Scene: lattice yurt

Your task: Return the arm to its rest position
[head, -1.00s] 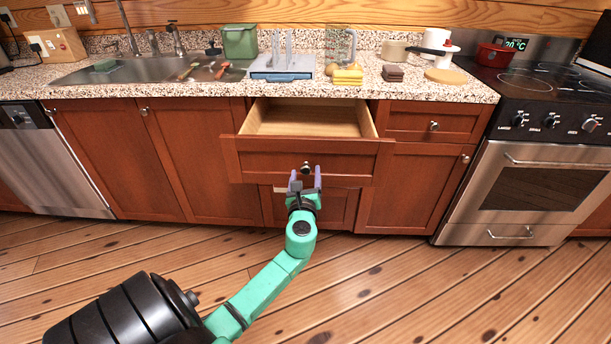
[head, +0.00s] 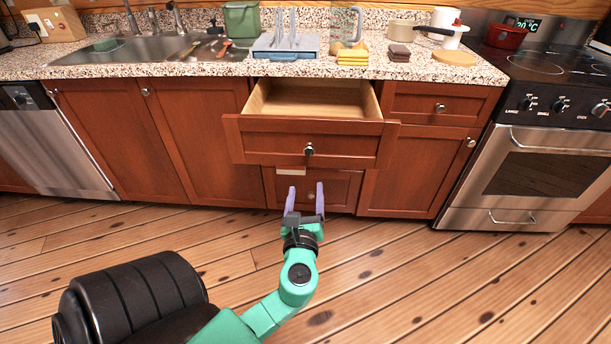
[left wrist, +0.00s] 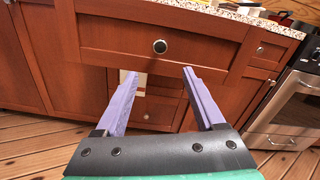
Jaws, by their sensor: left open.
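My left gripper (head: 305,198) is open and empty, in front of the lower drawer front and below the pulled-out drawer. Its two purple fingers (left wrist: 158,95) stand apart in the left wrist view, with nothing between them. My green left arm (head: 298,275) reaches in from the bottom of the head view. The wooden drawer (head: 305,140) is open and its visible inside looks empty. Its round knob (head: 309,149) is above the gripper and apart from it; the knob also shows in the left wrist view (left wrist: 160,47). My right gripper is not in view.
The counter (head: 220,69) carries a blue-grey rack (head: 285,47), yellow sponges (head: 352,57) and a green bin (head: 241,18). A sink (head: 130,52) is at left. A steel oven (head: 540,165) stands at right, a dishwasher (head: 50,145) at far left. The wooden floor (head: 420,265) is clear.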

